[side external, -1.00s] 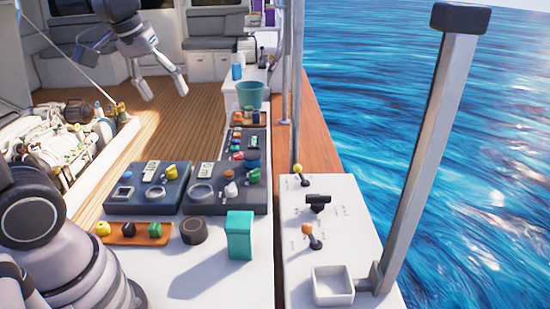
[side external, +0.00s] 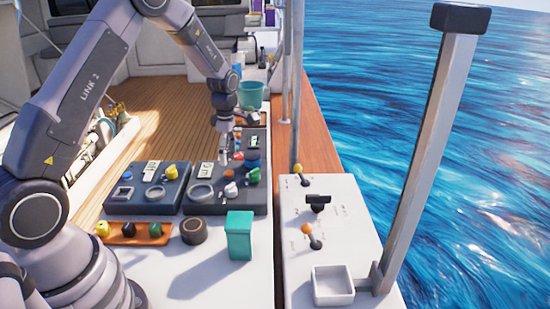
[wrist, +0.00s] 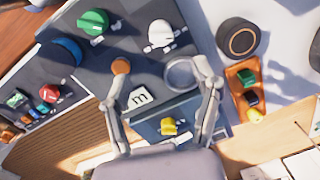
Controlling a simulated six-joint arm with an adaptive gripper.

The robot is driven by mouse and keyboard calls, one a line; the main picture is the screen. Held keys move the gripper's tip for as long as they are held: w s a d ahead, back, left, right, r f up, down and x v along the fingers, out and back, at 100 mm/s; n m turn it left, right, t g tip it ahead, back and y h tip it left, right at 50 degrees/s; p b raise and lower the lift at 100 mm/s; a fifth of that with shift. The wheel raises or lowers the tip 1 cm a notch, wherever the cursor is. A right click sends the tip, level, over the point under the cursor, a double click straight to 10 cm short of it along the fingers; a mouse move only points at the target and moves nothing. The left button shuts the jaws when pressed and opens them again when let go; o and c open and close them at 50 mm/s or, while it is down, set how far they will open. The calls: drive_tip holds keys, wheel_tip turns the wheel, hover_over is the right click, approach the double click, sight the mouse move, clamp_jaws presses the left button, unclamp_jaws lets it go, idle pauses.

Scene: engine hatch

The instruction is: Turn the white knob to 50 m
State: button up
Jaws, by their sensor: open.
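The white knob (side external: 231,190) sits on the right dark panel (side external: 235,208), near its front middle, in the side view. In the wrist view the white knob (wrist: 162,35) is at upper centre, beyond my fingertips. My gripper (side external: 224,152) points down above the far part of this panel. In the wrist view my gripper (wrist: 160,78) is open, with its two fingers wide apart and nothing between them held. A card with an "m" (wrist: 138,97) lies on the panel near the left finger; it also shows in the side view (side external: 206,170). Scale marks are too small to read.
An orange knob (wrist: 121,66), a green knob (wrist: 93,22) and a grey ring (wrist: 181,73) crowd the same panel. A blue knob (wrist: 65,52) is to the left. A second panel holds a yellow knob (side external: 172,170). A teal bin (side external: 240,236) stands in front.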

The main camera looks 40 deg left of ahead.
sight(231, 185)
drive_tip(key=f, duration=1.1)
drive_tip(key=shift+s+d, duration=0.15)
drive_tip(key=shift+s, duration=0.1)
drive_tip(key=c, duration=1.1)
